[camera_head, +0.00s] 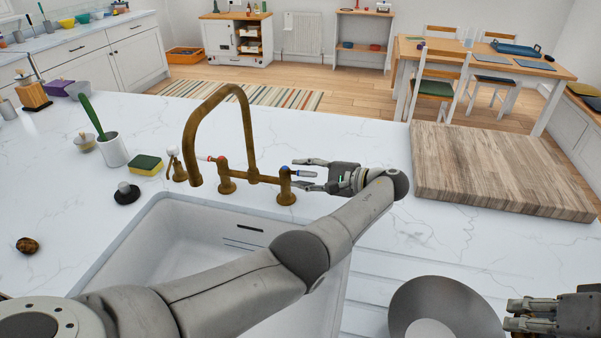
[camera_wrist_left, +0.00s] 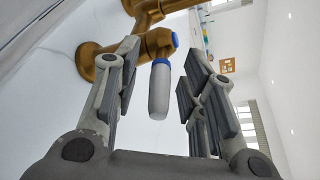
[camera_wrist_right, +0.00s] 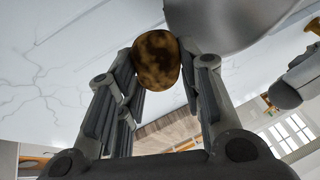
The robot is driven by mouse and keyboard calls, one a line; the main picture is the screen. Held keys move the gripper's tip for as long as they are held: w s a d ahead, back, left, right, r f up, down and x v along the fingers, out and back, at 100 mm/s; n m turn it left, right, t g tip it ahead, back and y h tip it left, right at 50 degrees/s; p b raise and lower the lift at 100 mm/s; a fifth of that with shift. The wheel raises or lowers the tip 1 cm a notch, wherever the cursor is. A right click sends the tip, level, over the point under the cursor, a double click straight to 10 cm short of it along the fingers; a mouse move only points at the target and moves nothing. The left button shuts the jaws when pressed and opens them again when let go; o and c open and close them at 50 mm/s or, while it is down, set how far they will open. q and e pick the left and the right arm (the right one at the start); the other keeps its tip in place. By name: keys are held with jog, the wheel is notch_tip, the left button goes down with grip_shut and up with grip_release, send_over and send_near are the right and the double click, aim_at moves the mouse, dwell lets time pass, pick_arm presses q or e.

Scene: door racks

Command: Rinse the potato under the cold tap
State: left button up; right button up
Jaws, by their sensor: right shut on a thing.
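The brown mottled potato (camera_wrist_right: 157,60) is held between the fingertips of my right gripper (camera_wrist_right: 160,75). In the head view the right gripper (camera_head: 509,314) is at the lower right, and I cannot make out the potato there. The brass tap (camera_head: 246,130) arches over the white sink (camera_head: 160,240); no water shows from its spout. Its blue-marked cold lever (camera_head: 303,173) has a white handle. My left gripper (camera_head: 298,175) is open around that lever; in the left wrist view the handle (camera_wrist_left: 159,92) stands between the parted fingers, with gaps both sides.
A round metal bowl (camera_head: 440,312) is beside my right gripper. A brown lump (camera_head: 27,245) lies left of the sink. A sponge (camera_head: 146,165), brush pot (camera_head: 113,150) and black stopper (camera_head: 127,193) stand behind the sink. A wooden board (camera_head: 490,170) is at right.

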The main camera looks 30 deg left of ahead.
jog(key=shift+d, duration=0.1)
pick_arm(q)
jog(key=shift+c, duration=0.9)
grip_shut()
jog(key=m+t+p, duration=0.1)
jog(key=p, duration=0.3)
jog(key=s+m+t+p, duration=0.1)
jog(key=t+p, duration=0.1)
jog(key=p, duration=0.2)
jog(key=shift+r+p, duration=0.3)
jog(key=shift+r, duration=0.05)
pick_arm(e)
jog(key=r, duration=0.5)
jog(key=s+r, duration=0.1)
jog(key=r, duration=0.2)
jog(key=shift+r, duration=0.35)
pick_arm(q)
jog(key=shift+s+f+m+t+p, duration=0.15)
jog(key=shift+f+m+t+p, duration=0.15)
jog(key=shift+m+t+p, duration=0.2)
pick_arm(e)
jog(key=shift+s+r, duration=0.2)
jog(key=shift+r, duration=0.25)
